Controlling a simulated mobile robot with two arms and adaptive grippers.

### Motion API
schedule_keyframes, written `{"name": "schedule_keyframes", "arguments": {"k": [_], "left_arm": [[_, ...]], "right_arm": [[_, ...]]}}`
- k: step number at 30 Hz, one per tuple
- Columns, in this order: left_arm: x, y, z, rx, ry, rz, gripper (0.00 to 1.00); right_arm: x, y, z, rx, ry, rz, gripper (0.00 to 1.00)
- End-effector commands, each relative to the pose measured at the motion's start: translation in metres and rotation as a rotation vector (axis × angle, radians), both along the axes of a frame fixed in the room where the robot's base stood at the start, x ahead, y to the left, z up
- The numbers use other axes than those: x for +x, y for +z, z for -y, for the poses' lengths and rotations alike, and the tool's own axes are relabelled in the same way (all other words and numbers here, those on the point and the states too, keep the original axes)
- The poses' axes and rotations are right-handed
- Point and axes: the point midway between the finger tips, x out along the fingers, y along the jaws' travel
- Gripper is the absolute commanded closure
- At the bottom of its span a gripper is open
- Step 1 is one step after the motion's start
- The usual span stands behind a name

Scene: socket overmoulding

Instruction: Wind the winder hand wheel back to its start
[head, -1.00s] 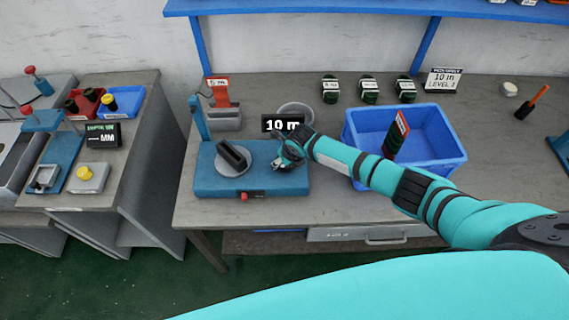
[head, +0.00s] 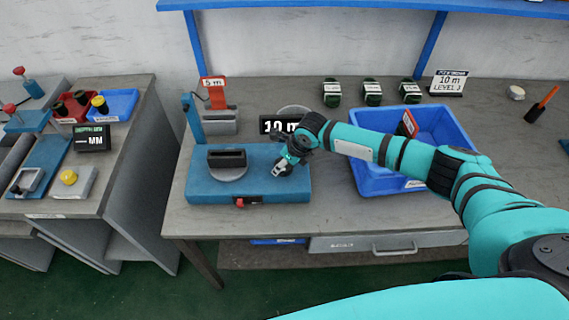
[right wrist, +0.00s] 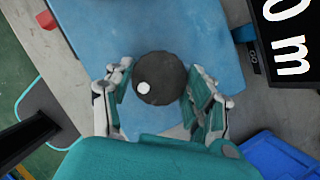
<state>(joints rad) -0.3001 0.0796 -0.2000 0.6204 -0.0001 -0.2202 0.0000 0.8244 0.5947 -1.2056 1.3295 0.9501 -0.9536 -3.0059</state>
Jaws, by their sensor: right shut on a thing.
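The winder (head: 300,188) is a blue flat base on the bench. On its left, a grey turntable (head: 228,174) carries a black bar-shaped former (head: 226,158), lying left to right in the head view. My right gripper (head: 283,168) reaches down at the base's right side and hides the hand wheel in the head view. In the right wrist view, the hand wheel (right wrist: 162,88) is a dark round knob with a white dot, between the two fingers of my right gripper (right wrist: 158,72), which is shut on it. My left gripper is not in view.
A black display (head: 279,125) reading 10 m stands just behind the winder. A blue bin (head: 376,184) is to the right, under my forearm. A red switch (head: 246,202) is on the winder's front edge. Several dark green coils stand at the back.

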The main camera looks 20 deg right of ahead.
Motion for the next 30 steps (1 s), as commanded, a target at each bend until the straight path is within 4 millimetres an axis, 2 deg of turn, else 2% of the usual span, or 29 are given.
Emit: {"name": "schedule_keyframes", "arguments": {"k": [3, 4, 9, 20, 23, 30], "left_arm": [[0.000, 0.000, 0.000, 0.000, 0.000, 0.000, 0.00], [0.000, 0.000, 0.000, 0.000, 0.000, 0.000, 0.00], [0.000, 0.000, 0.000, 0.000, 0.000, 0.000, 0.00], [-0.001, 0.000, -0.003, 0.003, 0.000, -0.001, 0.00], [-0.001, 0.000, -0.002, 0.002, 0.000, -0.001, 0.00], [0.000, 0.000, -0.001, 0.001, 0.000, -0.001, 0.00]], "right_arm": [[0.000, 0.000, 0.000, -0.001, 0.001, -0.001, 0.77], [0.000, 0.000, 0.000, -0.002, 0.001, 0.000, 0.44], [0.000, 0.000, 0.000, -0.001, 0.000, 0.000, 0.21], [-0.001, 0.004, 0.001, 0.000, 0.000, 0.001, 0.20], [-0.005, 0.015, 0.004, -0.001, 0.001, 0.002, 0.20], [-0.021, 0.062, 0.015, -0.002, 0.001, 0.004, 0.20]]}}
